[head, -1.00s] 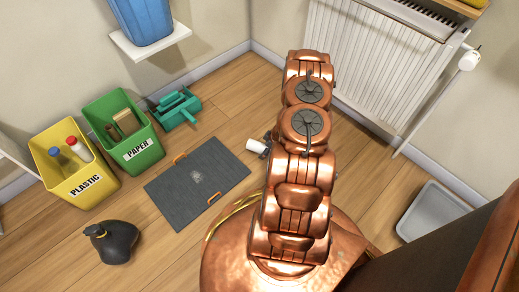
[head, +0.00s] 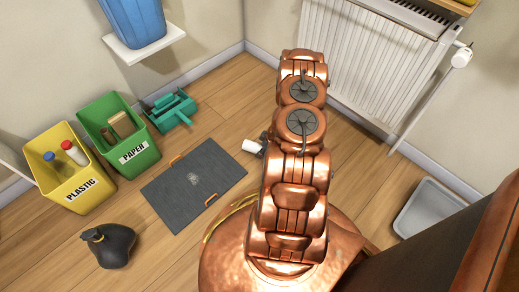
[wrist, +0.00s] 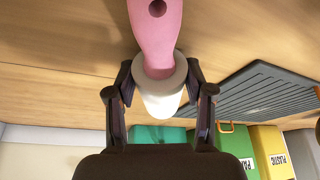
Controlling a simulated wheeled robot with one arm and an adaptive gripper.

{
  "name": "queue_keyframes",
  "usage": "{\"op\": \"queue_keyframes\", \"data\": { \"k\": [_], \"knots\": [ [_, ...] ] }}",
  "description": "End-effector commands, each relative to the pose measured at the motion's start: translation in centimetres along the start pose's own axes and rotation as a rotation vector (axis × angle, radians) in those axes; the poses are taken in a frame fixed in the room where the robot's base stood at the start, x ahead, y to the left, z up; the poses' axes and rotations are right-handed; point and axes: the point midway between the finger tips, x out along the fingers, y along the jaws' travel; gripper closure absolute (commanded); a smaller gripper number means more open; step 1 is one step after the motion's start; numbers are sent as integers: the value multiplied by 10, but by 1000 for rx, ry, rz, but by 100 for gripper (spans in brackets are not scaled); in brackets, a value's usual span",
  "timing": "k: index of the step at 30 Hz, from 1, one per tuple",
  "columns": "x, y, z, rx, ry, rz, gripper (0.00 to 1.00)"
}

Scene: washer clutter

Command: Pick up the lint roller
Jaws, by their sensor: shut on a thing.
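The lint roller has a white cylindrical roll and a pink handle. In the wrist view the lint roller (wrist: 157,38) is between the fingers of my gripper (wrist: 160,90), which is shut on its white roll. The pink handle points away to the top of that view. In the head view only the white end of the lint roller (head: 252,146) shows, left of my arm; the arm hides the handle. A small dark part of my gripper (head: 264,140) shows beside the roll.
A dark grey mat (head: 180,195) with orange handles lies left of my arm. A yellow PLASTIC bin (head: 88,195), a green PAPER bin (head: 140,158), a teal object (head: 170,110) and a dark rounded object (head: 112,250) stand further left. A radiator (head: 350,70) and grey tray (head: 428,210) are right.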

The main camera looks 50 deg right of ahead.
Motion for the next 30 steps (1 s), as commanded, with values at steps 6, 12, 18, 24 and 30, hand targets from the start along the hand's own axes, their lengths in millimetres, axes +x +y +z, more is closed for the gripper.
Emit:
{"op": "queue_keyframes", "data": {
  "k": [6, 12, 18, 24, 30],
  "knots": [
    [-23, 0, -10, -1, 0, 0, 92],
    [-34, -12, -10, 6, 0, -4, 92],
    [-39, -32, -4, 3, 1, -2, 92],
    [-47, -58, 4, 7, 0, -3, 92],
    [-55, -92, 13, 7, 1, -6, 92]
  ]
}}
